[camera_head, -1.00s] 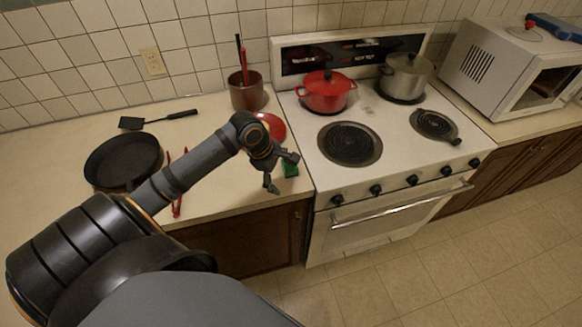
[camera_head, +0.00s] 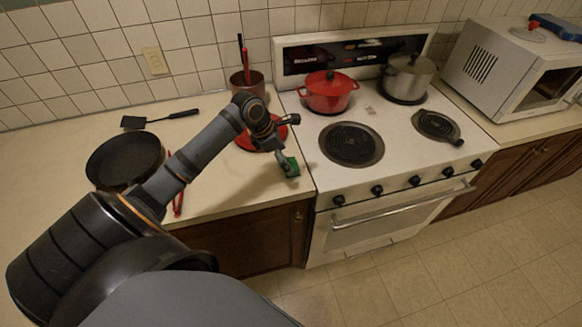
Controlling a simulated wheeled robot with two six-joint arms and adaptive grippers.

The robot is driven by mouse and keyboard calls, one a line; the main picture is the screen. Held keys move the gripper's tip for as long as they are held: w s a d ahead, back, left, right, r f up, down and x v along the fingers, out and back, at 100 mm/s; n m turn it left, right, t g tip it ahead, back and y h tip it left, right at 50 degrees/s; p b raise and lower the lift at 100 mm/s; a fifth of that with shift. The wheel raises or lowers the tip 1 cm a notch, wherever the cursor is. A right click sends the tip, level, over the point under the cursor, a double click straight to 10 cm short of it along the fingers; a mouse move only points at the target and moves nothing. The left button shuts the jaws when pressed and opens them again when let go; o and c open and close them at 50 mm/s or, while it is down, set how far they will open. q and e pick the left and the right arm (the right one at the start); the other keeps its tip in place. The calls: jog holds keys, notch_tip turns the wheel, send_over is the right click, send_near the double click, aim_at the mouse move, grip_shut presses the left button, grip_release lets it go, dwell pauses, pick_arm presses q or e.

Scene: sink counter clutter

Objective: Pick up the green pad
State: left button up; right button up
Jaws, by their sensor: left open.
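The green pad (camera_head: 294,165) lies on the counter's right end, close to the stove's left side. Part of it is hidden behind my gripper. My left gripper (camera_head: 292,147) is open. One finger is just over or beside the pad, and the other points toward the stove above the red lid. I cannot tell whether the lower finger touches the pad. My right gripper is not in view.
A red lid (camera_head: 249,137) lies partly behind my arm. Behind it stands a brown pot (camera_head: 247,84) with utensils. A black pan (camera_head: 122,160) and spatula (camera_head: 160,119) are at left. The stove (camera_head: 398,151) holds a red pot (camera_head: 328,92) and steel pot (camera_head: 407,77).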

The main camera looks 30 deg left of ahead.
aim_at(291, 164)
pick_arm(q)
jog(key=x, duration=0.5)
jog(key=shift+w+p, duration=0.35)
jog(key=shift+s+a, duration=0.1)
jog(key=shift+c, duration=0.6)
jog(key=c, duration=1)
